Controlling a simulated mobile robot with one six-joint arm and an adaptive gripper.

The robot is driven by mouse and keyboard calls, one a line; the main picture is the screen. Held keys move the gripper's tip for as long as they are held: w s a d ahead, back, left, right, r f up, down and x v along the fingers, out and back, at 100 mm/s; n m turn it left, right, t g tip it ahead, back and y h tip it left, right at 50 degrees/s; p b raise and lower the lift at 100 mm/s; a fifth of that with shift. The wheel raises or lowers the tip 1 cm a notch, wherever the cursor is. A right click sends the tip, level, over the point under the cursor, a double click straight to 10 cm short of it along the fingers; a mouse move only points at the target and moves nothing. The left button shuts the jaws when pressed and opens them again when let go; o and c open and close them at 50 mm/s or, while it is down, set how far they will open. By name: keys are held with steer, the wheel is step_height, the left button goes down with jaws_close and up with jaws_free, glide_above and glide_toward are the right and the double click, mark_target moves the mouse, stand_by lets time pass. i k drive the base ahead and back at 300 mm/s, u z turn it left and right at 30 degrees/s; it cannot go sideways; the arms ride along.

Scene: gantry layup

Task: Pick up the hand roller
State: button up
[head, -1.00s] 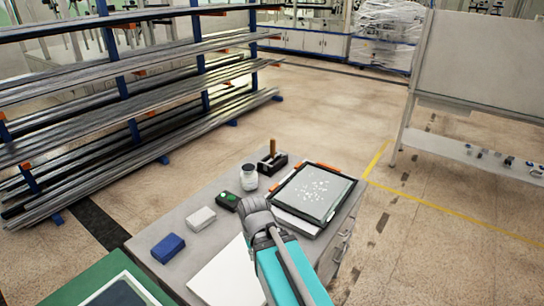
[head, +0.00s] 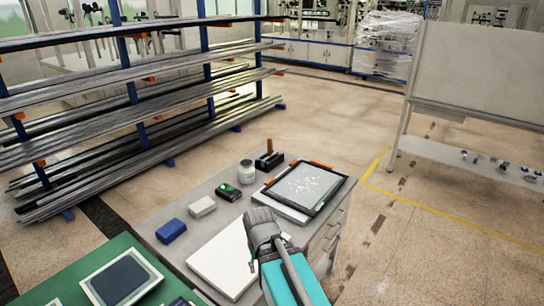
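A black block-like item with an upright brown handle (head: 269,158) stands at the far end of the grey cabinet top (head: 160,212). It looks like the hand roller, but it is too small to be sure. My gripper (head: 262,218) is over the cabinet top, in front of the framed tray and beside the white board (head: 225,262). It is well apart from the brown-handled item, on the near side. My gripper's fingers are seen from behind and blend together, so I cannot tell if they are open. I see nothing held in it.
A framed tray with white flecks (head: 305,188), a white jar (head: 247,171), a black-green box (head: 228,192), a white block (head: 202,207) and a blue block (head: 171,231) share the cabinet top. A green table (head: 62,285) is at lower left. A bar rack (head: 130,105) stands behind left.

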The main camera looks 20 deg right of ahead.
mark_target(270, 141)
steer(key=z, duration=2.35)
steer(key=i, duration=2.1)
steer(key=u, duration=0.05)
